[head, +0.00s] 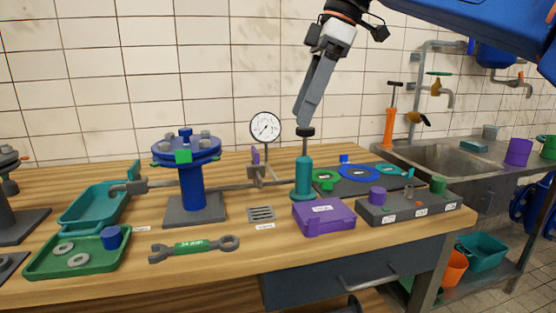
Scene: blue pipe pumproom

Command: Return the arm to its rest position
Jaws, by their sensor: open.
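My arm comes in from the top right, and my gripper (304,110) hangs down in the upper middle of the head view. Its long grey fingers are seen nearly edge-on, one largely covering the other. They hold nothing that I can see. The fingertips are in front of the tiled wall, just above the black top of a teal bottle-shaped tool (303,176) standing upright on the bench. I cannot tell the exact gap between them.
The wooden bench (240,254) holds a blue flanged pipe stand (192,184), a pressure gauge (265,127), a purple box (323,216), a wrench (194,248), a green tray (52,270) and a grey block (412,208). A sink (450,155) stands right. Free room lies above the bench's left.

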